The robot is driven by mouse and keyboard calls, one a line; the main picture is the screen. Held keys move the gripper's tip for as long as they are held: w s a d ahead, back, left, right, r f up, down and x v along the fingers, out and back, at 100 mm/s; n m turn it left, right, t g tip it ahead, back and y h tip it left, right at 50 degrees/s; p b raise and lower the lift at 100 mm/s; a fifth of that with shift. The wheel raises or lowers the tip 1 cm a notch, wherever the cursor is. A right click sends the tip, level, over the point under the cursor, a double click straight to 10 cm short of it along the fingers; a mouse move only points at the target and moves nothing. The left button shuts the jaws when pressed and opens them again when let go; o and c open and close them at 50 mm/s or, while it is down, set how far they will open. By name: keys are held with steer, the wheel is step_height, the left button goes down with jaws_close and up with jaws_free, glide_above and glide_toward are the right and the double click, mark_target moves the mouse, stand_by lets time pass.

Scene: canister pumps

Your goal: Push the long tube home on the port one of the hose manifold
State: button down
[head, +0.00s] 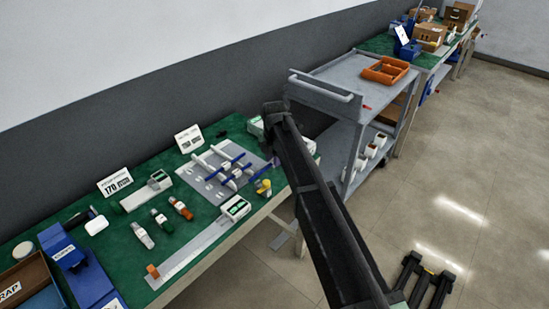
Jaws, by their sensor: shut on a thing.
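A grey board (197,181) lies on the green bench top, left of my arm in the head view. White bars and dark blue tube-like pieces (223,168) sit on it. I cannot tell which piece is the long tube, which is the hose manifold, or which port is port one. Another blue piece (260,172) lies at the board's right end, close to my arm. My arm rises from the lower right to a joint above the bench's right end. My gripper cannot be made out; the arm may hide it. Whether a tube is seated on a port cannot be seen.
A yellow item (264,187) stands near the bench's right edge. A grey strip (190,252) with an orange block (152,271) lies along the front. A grey cart (325,93) with an orange tray (386,70) stands behind my arm.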

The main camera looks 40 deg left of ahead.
steer(key=shift+f+b, duration=2)
steer(key=shift+f, duration=0.45)
steer(key=shift+f, duration=0.1)
steer(key=shift+w, duration=1.25)
steer(key=c, duration=0.9)
jaws_free()
steer(key=shift+d, duration=0.1)
steer(key=shift+d, duration=0.1)
steer(key=shift+c, duration=0.3)
